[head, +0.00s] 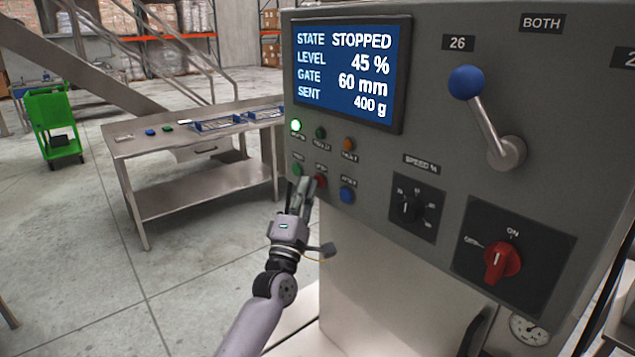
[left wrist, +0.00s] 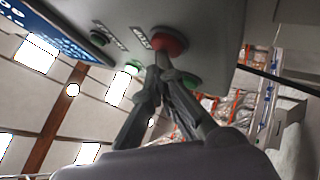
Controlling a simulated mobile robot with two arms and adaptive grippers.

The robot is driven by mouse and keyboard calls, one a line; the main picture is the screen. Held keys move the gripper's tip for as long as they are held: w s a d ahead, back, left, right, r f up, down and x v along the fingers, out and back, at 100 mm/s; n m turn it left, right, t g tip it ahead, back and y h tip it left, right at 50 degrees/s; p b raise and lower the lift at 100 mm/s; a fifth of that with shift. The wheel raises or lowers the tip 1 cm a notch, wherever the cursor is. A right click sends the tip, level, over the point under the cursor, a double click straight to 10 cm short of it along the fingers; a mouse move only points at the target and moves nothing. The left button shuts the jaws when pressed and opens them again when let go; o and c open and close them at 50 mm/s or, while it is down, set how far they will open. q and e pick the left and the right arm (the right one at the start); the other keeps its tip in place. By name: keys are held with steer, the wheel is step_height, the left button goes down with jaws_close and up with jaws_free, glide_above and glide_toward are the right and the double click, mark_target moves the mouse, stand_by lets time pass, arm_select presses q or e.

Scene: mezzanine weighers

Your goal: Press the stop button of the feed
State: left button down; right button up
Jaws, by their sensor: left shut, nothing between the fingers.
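The red stop button (head: 320,181) sits in the lower row of the grey control panel (head: 430,130), between a green button (head: 297,169) and a blue button (head: 347,195). The left wrist view shows the red button (left wrist: 168,41) large. My left gripper (head: 304,183) is shut and empty, its fingertips right at the red button. In the left wrist view the closed tips (left wrist: 164,62) overlap the button's lower edge; I cannot tell whether they touch it. The screen (head: 350,70) reads STATE STOPPED, LEVEL 45 %, GATE 60 mm, SENT 400 g. My right gripper is not in view.
A lamp (head: 295,125) glows green above the buttons. A blue-knobbed lever (head: 484,120), a speed dial (head: 407,208) and a red rotary switch (head: 502,261) are further right. A steel table (head: 150,150) with blue trays stands behind left. Open floor lies left.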

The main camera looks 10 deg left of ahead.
arm_select(q)
steer(key=shift+s+a, duration=0.35)
steer(key=shift+s, duration=0.2)
steer(key=shift+a, duration=0.1)
steer(key=shift+s+a+p, duration=0.4)
steer(key=shift+s+a, duration=0.35)
steer(key=shift+s, duration=0.25)
steer(key=shift+s+a+p, duration=0.4)
steer(key=shift+s+a, duration=0.3)
steer(key=shift+s, duration=0.25)
